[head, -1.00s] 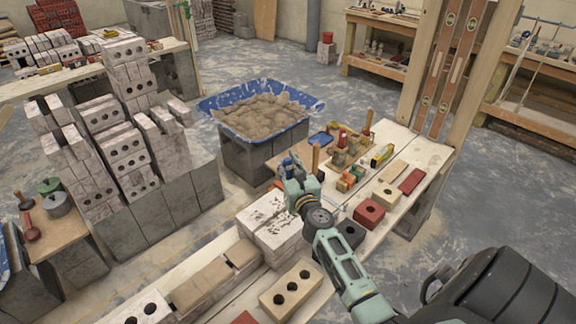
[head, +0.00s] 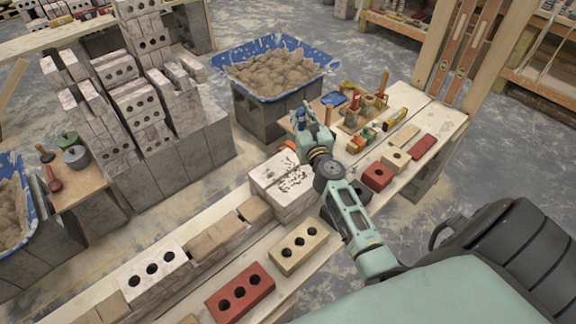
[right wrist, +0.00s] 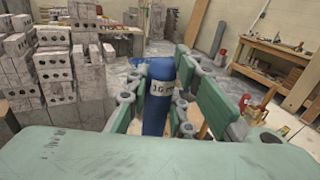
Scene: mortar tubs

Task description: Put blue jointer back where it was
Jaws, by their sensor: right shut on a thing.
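My right gripper (head: 310,132) is over the far part of the long plank bench, beside a group of tools. In the right wrist view the blue jointer (right wrist: 159,95) stands upright between my right fingers, which are shut on it. A white label reading about "10 mm" shows on its blue handle. In the head view only a small bit of blue (head: 300,121) shows at the gripper; the jointer's lower end is hidden. My left gripper is not in view.
A red brick (head: 377,177) and a cream brick (head: 299,249) lie on the bench. A blue tub (head: 228,72) of mortar stands behind on grey blocks. Wooden uprights (head: 489,55) rise at the right.

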